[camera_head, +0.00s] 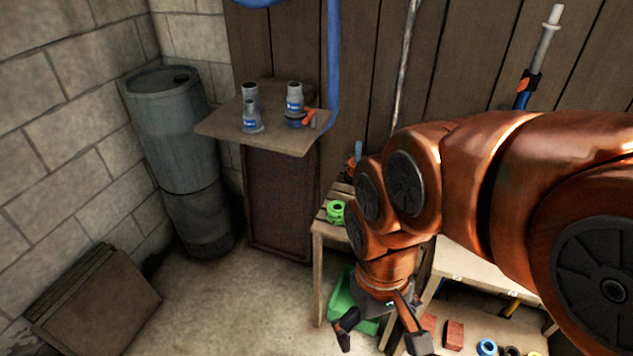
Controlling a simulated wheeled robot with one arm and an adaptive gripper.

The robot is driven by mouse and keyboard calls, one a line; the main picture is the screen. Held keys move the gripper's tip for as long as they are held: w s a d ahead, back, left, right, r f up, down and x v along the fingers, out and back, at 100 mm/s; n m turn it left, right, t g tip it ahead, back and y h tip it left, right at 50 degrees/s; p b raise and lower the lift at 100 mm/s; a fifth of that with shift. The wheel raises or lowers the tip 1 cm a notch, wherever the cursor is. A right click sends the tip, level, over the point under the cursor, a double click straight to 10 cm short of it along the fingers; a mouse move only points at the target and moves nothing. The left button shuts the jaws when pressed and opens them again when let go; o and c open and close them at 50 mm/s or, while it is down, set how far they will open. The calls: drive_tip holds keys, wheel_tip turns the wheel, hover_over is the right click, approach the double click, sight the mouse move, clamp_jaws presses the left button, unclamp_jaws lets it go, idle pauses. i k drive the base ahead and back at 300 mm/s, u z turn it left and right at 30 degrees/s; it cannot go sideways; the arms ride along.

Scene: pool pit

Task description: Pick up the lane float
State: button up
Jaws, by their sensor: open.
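My gripper (381,338) hangs open and empty at the lower middle of the picture, its two fingers spread apart, pointing down. It is in front of and below a slatted wooden bench. A bright green ring-shaped piece (336,213) with a dark hole lies on the left end of that bench, up and left of the gripper. A blue ring (487,347) lies at the bottom right, right of the gripper, with other small round pieces beside it. I cannot tell for sure which of these is the lane float. My arm hides much of the bench.
A green bin (342,300) stands under the bench, partly behind my gripper. Reddish blocks (453,334) lie right of it. A grey barrel (165,110) stands in the corner; boards (95,305) lean left. The floor (225,310) between is clear.

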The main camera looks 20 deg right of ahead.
sight(334, 214)
drive_tip(key=z, duration=0.65)
drive_tip(key=k, duration=1.2)
drive_tip(key=u, duration=0.85)
drive_tip(key=i, duration=0.7)
drive_tip(key=u, duration=0.5)
drive_tip(key=i, duration=0.7)
drive_tip(key=z, duration=0.7)
drive_tip(key=i, duration=0.65)
drive_tip(key=z, duration=0.6)
